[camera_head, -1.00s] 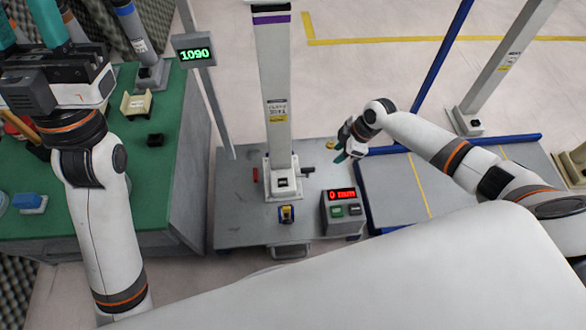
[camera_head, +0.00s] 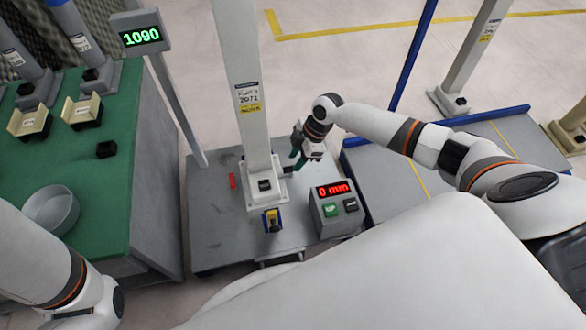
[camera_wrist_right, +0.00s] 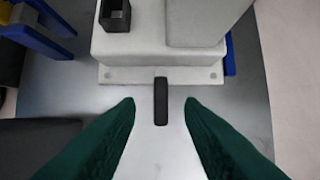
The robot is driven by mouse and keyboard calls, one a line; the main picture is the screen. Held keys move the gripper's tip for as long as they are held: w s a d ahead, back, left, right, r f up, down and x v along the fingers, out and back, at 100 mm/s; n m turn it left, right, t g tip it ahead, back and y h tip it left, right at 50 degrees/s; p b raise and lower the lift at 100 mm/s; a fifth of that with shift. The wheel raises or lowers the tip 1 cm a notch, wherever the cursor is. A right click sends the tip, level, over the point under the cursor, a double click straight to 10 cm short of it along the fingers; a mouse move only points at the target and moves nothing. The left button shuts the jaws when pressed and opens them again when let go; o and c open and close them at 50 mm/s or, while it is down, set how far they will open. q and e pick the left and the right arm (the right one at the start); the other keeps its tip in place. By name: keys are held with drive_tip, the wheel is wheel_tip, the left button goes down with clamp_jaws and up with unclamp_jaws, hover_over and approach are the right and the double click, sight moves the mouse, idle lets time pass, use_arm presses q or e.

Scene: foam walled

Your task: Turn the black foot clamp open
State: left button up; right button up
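The black foot clamp (camera_wrist_right: 161,101) is a short black bar at the foot of the white post (camera_head: 241,80). In the right wrist view it points out from the edge of the white base block, between my fingertips. My right gripper, with green fingers, also shows in the right wrist view (camera_wrist_right: 160,102). It is open, with a finger on each side of the bar and a visible gap to both. My left arm is at the lower left, its gripper out of view.
A display box (camera_head: 336,208) reading 0 mm stands right of the post. A yellow and blue part (camera_head: 272,220) is in front of it and a red bar (camera_head: 232,181) to its left. A green-topped bench (camera_head: 108,185) is at left.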

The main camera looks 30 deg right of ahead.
sight(291, 167)
drive_tip(key=shift+b+x, duration=0.35)
drive_tip(key=shift+x, duration=0.55)
drive_tip(key=shift+a+f+b, duration=0.3)
drive_tip(key=shift+f+b, duration=0.1)
drive_tip(key=shift+f, duration=0.15)
